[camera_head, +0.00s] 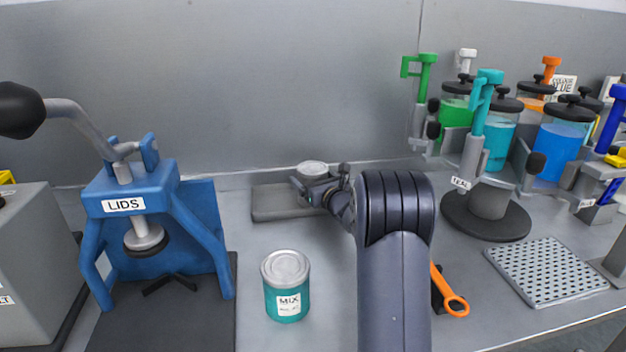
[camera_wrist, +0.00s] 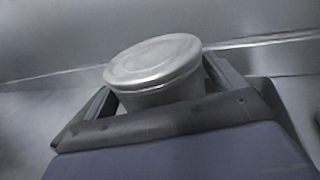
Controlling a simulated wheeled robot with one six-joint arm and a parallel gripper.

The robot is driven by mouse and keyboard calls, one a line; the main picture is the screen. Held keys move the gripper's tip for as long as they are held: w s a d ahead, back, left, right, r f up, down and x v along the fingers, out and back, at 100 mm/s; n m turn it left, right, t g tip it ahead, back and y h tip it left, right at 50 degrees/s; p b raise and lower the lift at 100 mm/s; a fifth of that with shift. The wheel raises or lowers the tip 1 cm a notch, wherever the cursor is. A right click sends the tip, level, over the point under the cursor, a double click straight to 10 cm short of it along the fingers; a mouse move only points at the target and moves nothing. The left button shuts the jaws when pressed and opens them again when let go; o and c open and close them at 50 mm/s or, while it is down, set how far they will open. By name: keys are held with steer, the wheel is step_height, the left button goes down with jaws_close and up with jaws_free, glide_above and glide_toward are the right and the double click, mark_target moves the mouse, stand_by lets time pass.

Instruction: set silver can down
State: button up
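The silver can (camera_wrist: 155,62), with a plain pale lid, sits between the two fingers of my gripper (camera_wrist: 162,92) in the wrist view. The fingers flank it closely and appear shut on it; its lower part is hidden by the gripper. In the head view the silver can (camera_head: 312,168) shows at the end of my arm, over the back right part of a flat grey pad (camera_head: 275,205). My gripper (camera_head: 315,184) is beside and in front of it. I cannot tell whether the can's base touches the pad.
A teal can labelled MIX (camera_head: 287,290) stands nearer on the table, left of my arm. A blue LIDS press (camera_head: 150,205) stands at left. An orange-handled tool (camera_head: 452,300), a perforated tray (camera_head: 548,270) and a rack of coloured drums (camera_head: 500,135) are at right.

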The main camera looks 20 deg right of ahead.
steer(key=shift+o, duration=0.8)
steer(key=shift+r, duration=0.2)
steer(key=shift+s+d+f, duration=0.1)
steer(key=shift+s, duration=0.25)
steer(key=s, duration=0.7)
steer(key=s+d+b, duration=0.1)
steer(key=s, duration=0.3)
steer(key=shift+s+d, duration=0.1)
